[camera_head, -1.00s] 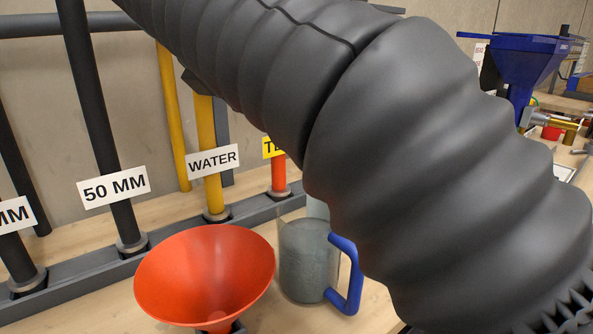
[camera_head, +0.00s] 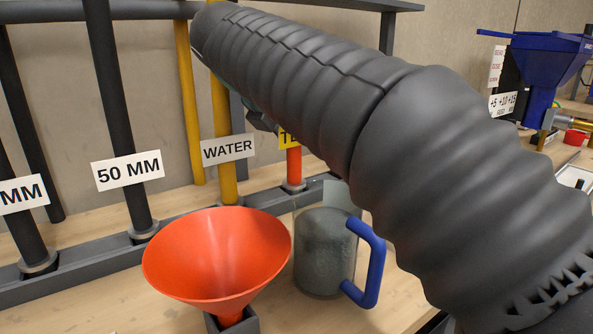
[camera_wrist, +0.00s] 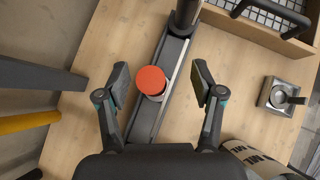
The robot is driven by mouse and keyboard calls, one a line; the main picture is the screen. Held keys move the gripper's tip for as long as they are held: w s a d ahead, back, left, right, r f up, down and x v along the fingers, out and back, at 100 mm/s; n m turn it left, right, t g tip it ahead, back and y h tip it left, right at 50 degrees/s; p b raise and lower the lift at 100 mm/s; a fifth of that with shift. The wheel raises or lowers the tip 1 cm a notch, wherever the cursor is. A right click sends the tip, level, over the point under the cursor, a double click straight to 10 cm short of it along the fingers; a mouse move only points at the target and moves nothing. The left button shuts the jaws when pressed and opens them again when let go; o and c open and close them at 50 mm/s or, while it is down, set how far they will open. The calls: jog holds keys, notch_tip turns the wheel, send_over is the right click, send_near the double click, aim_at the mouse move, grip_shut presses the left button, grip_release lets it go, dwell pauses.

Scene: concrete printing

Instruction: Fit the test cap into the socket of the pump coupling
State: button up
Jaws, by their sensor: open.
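The test cap seems to be the orange-red round-topped piece (camera_wrist: 151,80) standing on the dark rail (camera_wrist: 160,105) in the wrist view. In the head view, a short orange-red post (camera_head: 294,167) stands there behind a yellow label beginning "TE", partly covered by my arm. My gripper (camera_wrist: 160,82) is open and empty, with one finger on each side of the red top, apart from it. In the head view my gripper is mostly hidden behind my arm. A brass fitting (camera_head: 552,121) under the blue hopper may belong to the pump coupling; its socket cannot be made out.
A red funnel (camera_head: 217,262) and a jug with a blue handle (camera_head: 325,255) stand in front of the rail. Black and yellow pipes rise on the left. A blue hopper (camera_head: 545,70) is at right. The wrist view shows a mesh-bottomed crate (camera_wrist: 290,42) and a metal box (camera_wrist: 283,97).

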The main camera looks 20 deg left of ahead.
grip_shut()
jog(key=shift+r, duration=0.1)
dwell(0.4)
